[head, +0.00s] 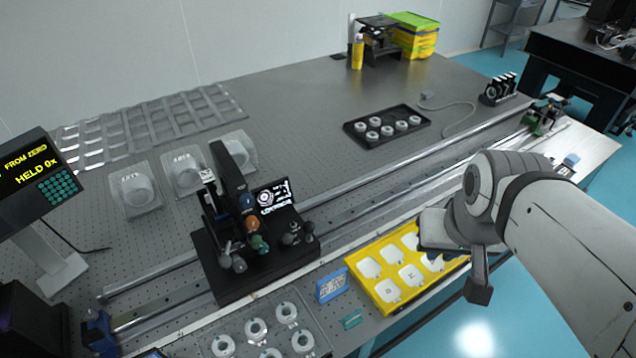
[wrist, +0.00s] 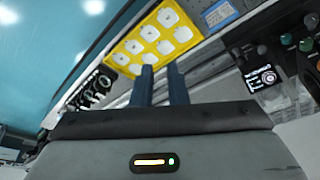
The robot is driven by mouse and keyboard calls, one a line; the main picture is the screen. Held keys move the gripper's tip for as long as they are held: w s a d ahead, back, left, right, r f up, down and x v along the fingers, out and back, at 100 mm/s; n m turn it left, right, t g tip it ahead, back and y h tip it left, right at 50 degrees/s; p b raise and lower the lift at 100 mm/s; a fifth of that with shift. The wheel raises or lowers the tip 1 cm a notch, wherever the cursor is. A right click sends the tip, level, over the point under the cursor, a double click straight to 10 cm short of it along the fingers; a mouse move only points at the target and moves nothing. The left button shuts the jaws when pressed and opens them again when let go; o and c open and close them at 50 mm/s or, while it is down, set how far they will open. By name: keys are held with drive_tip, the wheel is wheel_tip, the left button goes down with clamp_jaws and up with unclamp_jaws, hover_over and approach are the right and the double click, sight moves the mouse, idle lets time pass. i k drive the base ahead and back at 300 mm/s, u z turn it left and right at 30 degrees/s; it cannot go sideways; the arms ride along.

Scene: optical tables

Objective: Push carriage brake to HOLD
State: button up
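The black carriage (head: 262,272) sits across the rails left of centre in the head view. It bears several ball-ended levers and coloured knobs (head: 250,223) and a small lit screen (head: 273,197). I cannot tell which lever is the brake or read a HOLD mark. In the wrist view the lit screen (wrist: 261,78) and some knobs (wrist: 305,45) show at the right edge. My gripper (wrist: 162,70) has two dark blue fingers with a narrow, empty gap between them. It is well right of the carriage, over the yellow tray's area; its fingertips are not clear in the head view.
The yellow tray (head: 384,302) with white inserts lies at the table's front edge. A blue label block (head: 331,285) and a clear tray of round parts (head: 222,346) are nearer the carriage. A display (head: 35,170) reads "FROM ZERO, HELD 0x". Long rails (head: 400,196) run rightwards.

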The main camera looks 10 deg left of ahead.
sight(288, 237)
drive_tip(key=z, duration=0.2)
drive_tip(key=k, duration=1.25)
drive_tip(key=u, duration=0.65)
drive_tip(key=i, duration=1.05)
drive_tip(key=u, duration=0.05)
